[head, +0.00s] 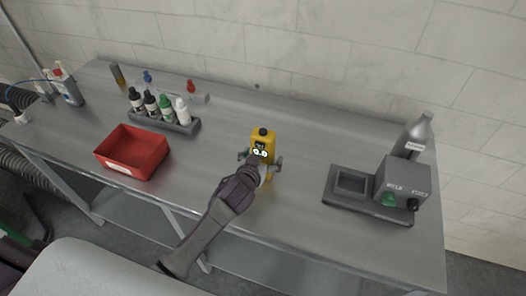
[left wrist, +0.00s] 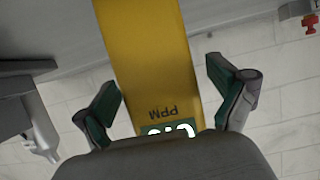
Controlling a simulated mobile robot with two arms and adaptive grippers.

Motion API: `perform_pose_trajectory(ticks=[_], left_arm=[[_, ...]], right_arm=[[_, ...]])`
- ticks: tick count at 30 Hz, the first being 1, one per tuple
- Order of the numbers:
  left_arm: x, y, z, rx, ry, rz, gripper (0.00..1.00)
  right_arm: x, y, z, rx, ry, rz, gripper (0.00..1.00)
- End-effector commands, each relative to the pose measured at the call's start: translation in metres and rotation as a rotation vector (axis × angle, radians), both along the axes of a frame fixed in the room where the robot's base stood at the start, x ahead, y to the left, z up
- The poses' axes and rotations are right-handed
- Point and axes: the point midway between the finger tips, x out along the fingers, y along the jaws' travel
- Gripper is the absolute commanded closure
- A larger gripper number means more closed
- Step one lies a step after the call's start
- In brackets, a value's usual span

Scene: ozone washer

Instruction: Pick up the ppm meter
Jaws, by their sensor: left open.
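The ppm meter (head: 262,136) is a yellow upright box with a dark cap, standing near the middle of the metal table. In the left wrist view the yellow meter (left wrist: 150,45) fills the middle, with "PPM" upside down above the partly hidden display. The left wrist view shows the open fingers (left wrist: 162,78) with visible gaps to the meter's sides. My right gripper is not in view.
A red bin (head: 133,166) and a rack (head: 183,127) of small bottles stand to the left. The metal table (head: 300,180) is bare around the meter.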

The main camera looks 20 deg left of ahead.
Motion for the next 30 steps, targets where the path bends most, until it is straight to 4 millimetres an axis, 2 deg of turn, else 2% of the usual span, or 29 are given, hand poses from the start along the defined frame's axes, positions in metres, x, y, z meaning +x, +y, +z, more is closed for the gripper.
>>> perform_pose_trajectory(ticks=[4, 13, 25, 30], left_arm=[[0.0131, -0.0007, -0.0049, -0.001, 0.000, 0.000, 0.04], [0.0151, -0.0009, -0.0073, -0.001, 0.001, -0.001, 0.06], [0.0149, -0.0009, -0.0073, -0.001, 0.001, -0.001, 0.72], [0.0152, -0.0010, -0.0064, -0.001, -0.001, -0.001, 0.75]], right_arm=[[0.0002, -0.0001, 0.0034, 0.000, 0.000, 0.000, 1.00], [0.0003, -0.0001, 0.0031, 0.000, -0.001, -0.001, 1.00], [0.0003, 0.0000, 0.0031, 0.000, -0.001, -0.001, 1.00], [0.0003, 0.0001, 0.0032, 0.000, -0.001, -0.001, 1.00]])
